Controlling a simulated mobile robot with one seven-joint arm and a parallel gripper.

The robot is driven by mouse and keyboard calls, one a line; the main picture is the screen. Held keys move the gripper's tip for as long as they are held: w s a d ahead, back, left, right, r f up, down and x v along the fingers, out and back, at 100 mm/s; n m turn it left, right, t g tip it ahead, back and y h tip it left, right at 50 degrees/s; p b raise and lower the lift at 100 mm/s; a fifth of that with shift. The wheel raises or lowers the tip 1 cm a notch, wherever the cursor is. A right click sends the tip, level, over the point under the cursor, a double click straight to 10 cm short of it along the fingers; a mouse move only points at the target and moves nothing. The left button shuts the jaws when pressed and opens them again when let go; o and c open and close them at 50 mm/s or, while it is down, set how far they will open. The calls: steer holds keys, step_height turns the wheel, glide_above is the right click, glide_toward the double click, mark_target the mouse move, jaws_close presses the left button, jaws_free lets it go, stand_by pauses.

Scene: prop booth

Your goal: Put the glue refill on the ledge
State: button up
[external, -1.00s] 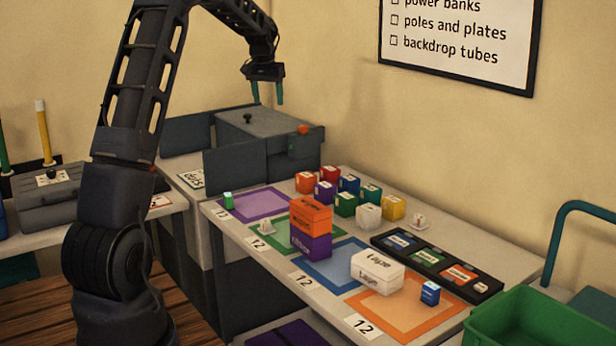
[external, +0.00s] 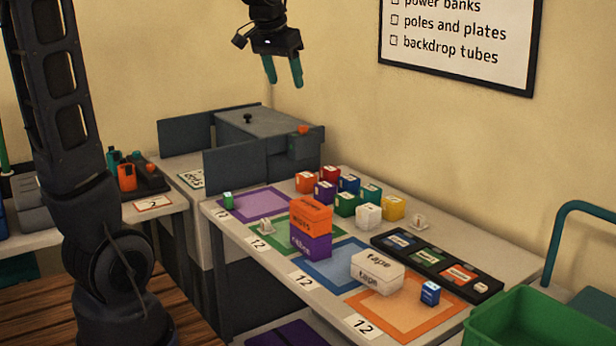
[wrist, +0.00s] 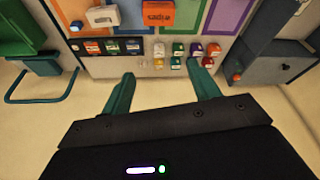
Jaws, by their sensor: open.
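Several small coloured boxes stand in a cluster at the back of the table (external: 520,258): orange (external: 306,182), red (external: 330,175), blue (external: 349,184), purple (external: 325,191), green (external: 345,204), teal (external: 371,193), white (external: 368,215) and yellow (external: 393,207). Their labels are too small to read, so I cannot tell which is the glue refill. I cannot single out the ledge either. My gripper (external: 284,84) is open and empty, high above the back of the table. In the wrist view its fingers (wrist: 160,68) are spread, with the small boxes beyond them.
Stacked orange and purple boxes (external: 311,232) and white tape boxes (external: 377,270) stand on coloured mats. A black tray (external: 485,291) holds labelled compartments. A grey cabinet (external: 250,130) is behind on the left, a green bin (external: 545,325) at front right.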

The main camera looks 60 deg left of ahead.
steer(key=s+d+f+m, duration=0.1)
steer(key=s+d+f, duration=0.1)
steer(key=s+d, duration=0.2)
steer(key=s+d+f+m, duration=0.1)
steer(key=s+d, duration=0.4)
steer(key=s, duration=0.6)
steer(key=s+d+f+m+t+h, duration=0.1)
steer(key=s+d+f, duration=0.2)
steer(key=s+d, duration=0.2)
steer(key=shift+s+f, duration=0.3)
steer(key=shift+s, duration=0.95)
